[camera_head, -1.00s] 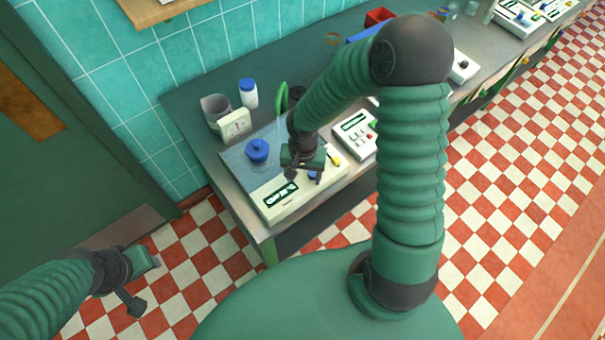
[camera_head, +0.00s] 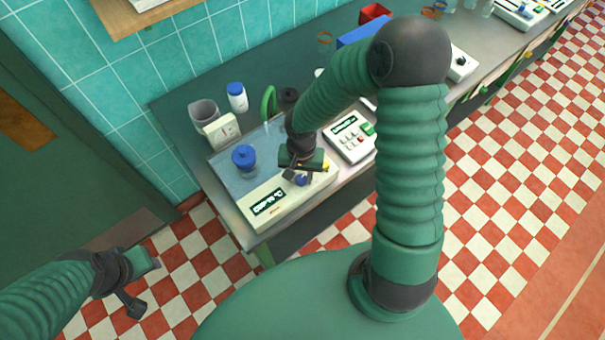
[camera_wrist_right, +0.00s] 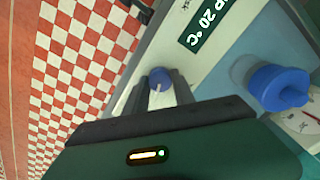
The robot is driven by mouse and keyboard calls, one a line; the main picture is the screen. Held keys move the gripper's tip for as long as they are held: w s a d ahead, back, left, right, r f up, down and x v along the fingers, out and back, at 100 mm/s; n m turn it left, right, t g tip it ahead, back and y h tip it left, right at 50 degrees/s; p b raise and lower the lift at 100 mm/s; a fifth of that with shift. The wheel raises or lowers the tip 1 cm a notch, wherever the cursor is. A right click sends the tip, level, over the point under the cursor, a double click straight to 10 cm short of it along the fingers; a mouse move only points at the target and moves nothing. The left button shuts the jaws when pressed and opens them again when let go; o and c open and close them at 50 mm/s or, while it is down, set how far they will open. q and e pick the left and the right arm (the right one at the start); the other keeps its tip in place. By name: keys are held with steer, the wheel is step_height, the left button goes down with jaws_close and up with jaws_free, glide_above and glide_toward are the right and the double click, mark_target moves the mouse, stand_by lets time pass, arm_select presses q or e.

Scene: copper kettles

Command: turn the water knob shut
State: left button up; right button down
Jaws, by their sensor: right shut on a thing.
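The water knob is a small round blue knob (camera_head: 301,180) on the front panel of a pale bench unit (camera_head: 262,207) with a lit display. In the right wrist view the knob (camera_wrist_right: 160,76) shows between the fingertips, with a pale mark on its near side. My right gripper (camera_head: 295,177) reaches down to the panel and is shut on the knob; its fingers (camera_wrist_right: 164,94) lie on either side of it. The gripper partly hides the panel. My left gripper (camera_head: 146,285) is open and empty over the floor, well away from the bench.
A larger blue-topped piece (camera_head: 244,156) stands on the unit's top. A white dial box (camera_head: 221,131), a grey beaker (camera_head: 203,113) and a blue-capped bottle (camera_head: 237,97) stand behind. A white keypad device (camera_head: 347,142) is close on the right. The floor in front is clear.

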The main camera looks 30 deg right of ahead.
steer(key=shift+w+a+r, duration=0.1)
steer(key=shift+w, duration=0.05)
steer(key=shift+d, duration=0.2)
steer(key=shift+a+r+n+p, duration=0.1)
steer(key=shift+n+p, duration=0.35)
steer(key=shift+n, duration=0.25)
steer(key=n+p, duration=0.1)
steer(key=n, duration=0.2)
steer(key=n+p, duration=0.2)
steer(key=n, duration=0.2)
steer(key=n+p, duration=0.3)
steer(key=n, duration=0.3)
steer(key=shift+w+r, duration=0.1)
arm_select(q)
steer(key=w+p+v, duration=0.1)
steer(key=v, duration=0.6)
steer(key=shift+w+a+r, duration=0.35)
steer(key=shift+w+r, duration=0.05)
steer(key=shift+r, duration=0.15)
arm_select(e)
steer(key=shift+n, duration=1.7)
steer(key=shift+f, duration=0.2)
